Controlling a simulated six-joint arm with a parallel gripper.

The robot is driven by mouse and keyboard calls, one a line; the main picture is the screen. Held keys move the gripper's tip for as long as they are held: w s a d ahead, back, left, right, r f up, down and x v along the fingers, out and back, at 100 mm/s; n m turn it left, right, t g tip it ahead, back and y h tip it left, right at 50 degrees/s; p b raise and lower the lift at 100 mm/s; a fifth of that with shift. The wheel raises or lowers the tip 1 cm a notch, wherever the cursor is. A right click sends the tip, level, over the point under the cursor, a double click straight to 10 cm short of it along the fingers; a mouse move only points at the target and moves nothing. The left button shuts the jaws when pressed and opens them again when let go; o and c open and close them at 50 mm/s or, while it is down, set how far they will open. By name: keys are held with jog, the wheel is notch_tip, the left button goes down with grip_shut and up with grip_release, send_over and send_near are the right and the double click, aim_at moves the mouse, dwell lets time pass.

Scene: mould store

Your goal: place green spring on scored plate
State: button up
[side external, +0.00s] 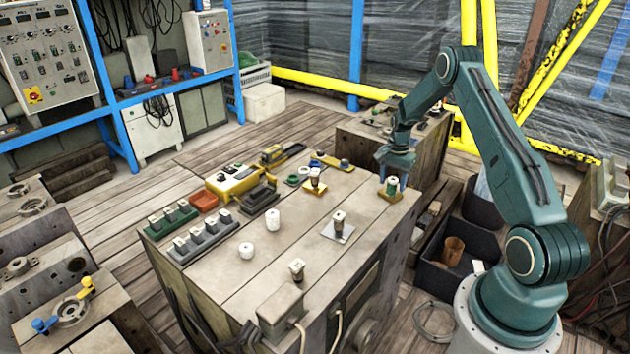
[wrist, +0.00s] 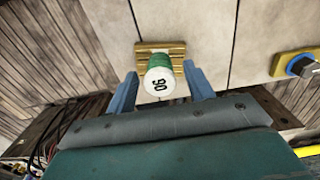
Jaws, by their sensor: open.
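The green spring (wrist: 160,78), a short green cylinder with a white top marked 90, stands upright on a brass-coloured plate (wrist: 146,47) with lines across it, which looks like the scored plate. In the side external view the spring (side external: 392,186) and the plate (side external: 390,195) are near the table's right corner. My gripper (wrist: 161,85) is open, with a blue finger on either side of the spring and a visible gap at each. In the side external view my gripper (side external: 394,178) points down over it. The spring's lower end is partly hidden by its top in the wrist view.
On the table (side external: 225,295) are a silver plate (side external: 337,236) with a small cylinder, two white cylinders (side external: 273,220) and a yellow device (side external: 234,182). A dark bin (side external: 457,283) is below.

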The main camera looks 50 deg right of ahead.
aim_at(393, 180)
jog(key=shift+r, duration=0.15)
notch_tip(393, 180, up, 12)
dwell(0.7)
dwell(0.5)
